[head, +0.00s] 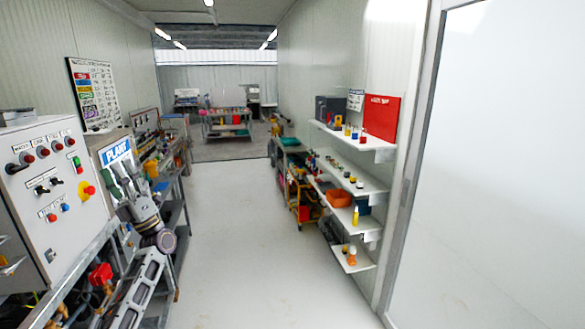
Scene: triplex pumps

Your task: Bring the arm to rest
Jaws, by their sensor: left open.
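My left arm comes up from the bottom left, and its grey wrist ends in my left gripper (122,170). The gripper is open, with its fingers pointing up and away from me. I see nothing between the fingers. It is in front of the blue-and-white sign (115,151) and just right of the grey control box (48,205). I cannot tell whether it touches anything there. My right gripper is not in view.
The control box carries red, black, green and yellow controls. A cluttered bench (172,165) runs along the left. The white floor (232,230) between is clear.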

